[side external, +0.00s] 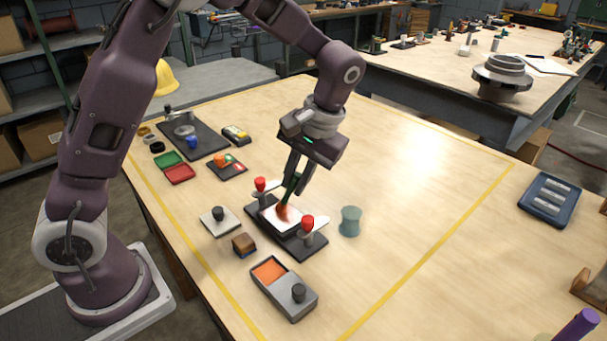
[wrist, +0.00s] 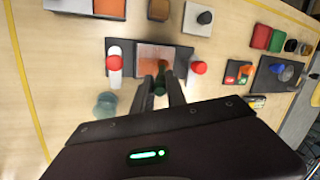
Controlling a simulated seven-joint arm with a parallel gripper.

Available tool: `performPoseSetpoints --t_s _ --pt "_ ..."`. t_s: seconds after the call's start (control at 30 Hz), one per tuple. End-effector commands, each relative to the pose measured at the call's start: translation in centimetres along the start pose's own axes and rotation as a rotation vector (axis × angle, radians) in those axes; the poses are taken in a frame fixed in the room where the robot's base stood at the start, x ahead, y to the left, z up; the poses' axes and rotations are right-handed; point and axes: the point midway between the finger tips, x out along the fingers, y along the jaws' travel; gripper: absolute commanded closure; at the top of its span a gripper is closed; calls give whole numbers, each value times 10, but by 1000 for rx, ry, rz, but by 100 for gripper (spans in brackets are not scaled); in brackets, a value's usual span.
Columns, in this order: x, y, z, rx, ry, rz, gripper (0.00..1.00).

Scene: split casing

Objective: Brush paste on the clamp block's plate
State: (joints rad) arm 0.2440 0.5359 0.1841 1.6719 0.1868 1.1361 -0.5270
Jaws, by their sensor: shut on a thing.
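My gripper (side external: 292,178) is shut on a brush with a green handle (side external: 289,190), which points down over the clamp block. The brush's reddish bristles (side external: 282,212) are at the plate; I cannot tell whether they touch it. The plate (side external: 270,218) looks pale in the side view, and orange-brown in the wrist view (wrist: 155,52). It lies on the dark clamp block (side external: 312,246) between two red-knobbed clamps (side external: 307,222) (side external: 260,184). In the wrist view my fingers (wrist: 162,92) hide part of the brush and the block's near edge.
A grey tray (side external: 296,306) with an orange pad (side external: 269,270) and a black knob lies in front. A greenish cup (side external: 350,221) stands close right of the block. A brown block (side external: 243,244) and a black-knobbed plate (side external: 219,222) lie left.

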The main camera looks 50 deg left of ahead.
Motion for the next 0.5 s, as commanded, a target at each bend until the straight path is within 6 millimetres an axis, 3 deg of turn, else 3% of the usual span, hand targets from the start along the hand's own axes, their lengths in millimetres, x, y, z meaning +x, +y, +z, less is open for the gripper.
performPoseSetpoints --t_s 0.5 --pt "4 -12 34 1 0 -1 100"
